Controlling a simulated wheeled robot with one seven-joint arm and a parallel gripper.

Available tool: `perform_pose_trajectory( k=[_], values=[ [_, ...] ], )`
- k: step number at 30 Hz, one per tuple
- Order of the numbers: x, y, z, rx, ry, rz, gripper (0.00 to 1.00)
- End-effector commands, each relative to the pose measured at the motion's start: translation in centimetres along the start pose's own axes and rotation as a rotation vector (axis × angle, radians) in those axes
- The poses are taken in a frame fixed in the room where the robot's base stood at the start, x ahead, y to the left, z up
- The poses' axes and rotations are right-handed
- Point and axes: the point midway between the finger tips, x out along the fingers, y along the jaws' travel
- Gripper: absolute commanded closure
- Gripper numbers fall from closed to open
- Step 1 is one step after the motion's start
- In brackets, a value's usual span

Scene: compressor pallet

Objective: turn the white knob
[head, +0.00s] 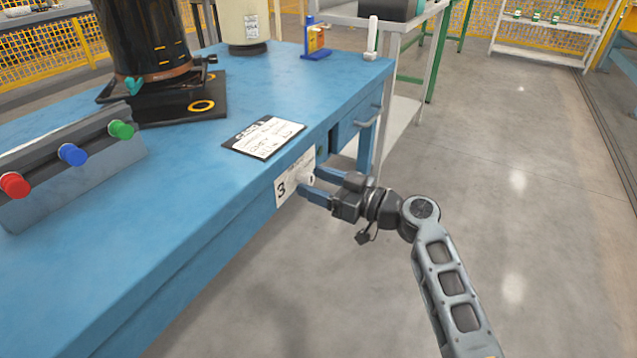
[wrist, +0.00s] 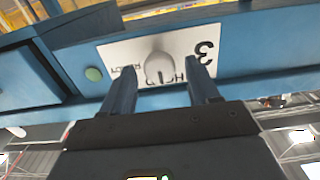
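The white knob (wrist: 159,68) sits on a white plate (wrist: 115,54) marked with a 3, on the blue workbench's front side. In the head view, the plate (head: 283,188) shows below the bench edge, and the knob (head: 308,180) is small and partly hidden by my gripper (head: 310,178). My gripper (wrist: 160,68) is open. In the wrist view its two blue fingers stand on either side of the knob, with a visible gap on each side. How far the fingertips reach along the knob cannot be told.
On the bench (head: 215,155) are a note card (head: 263,137), a box with red, blue and green buttons (head: 72,155), and a black cylinder (head: 145,35). The floor at right (head: 520,230) is clear.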

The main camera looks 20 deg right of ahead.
Motion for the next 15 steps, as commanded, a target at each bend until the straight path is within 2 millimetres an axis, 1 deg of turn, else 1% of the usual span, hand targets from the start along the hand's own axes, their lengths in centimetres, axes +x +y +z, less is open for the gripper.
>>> perform_pose_trajectory(
  k=[1,2,15],
  values=[
    [-0.01,-0.01,0.0,0.0,0.0,0.0,0.45],
    [-0.01,-0.01,0.0,0.0,0.0,0.0,0.48],
    [-0.03,-0.01,0.01,0.0,0.0,0.0,0.9]
  ],
)
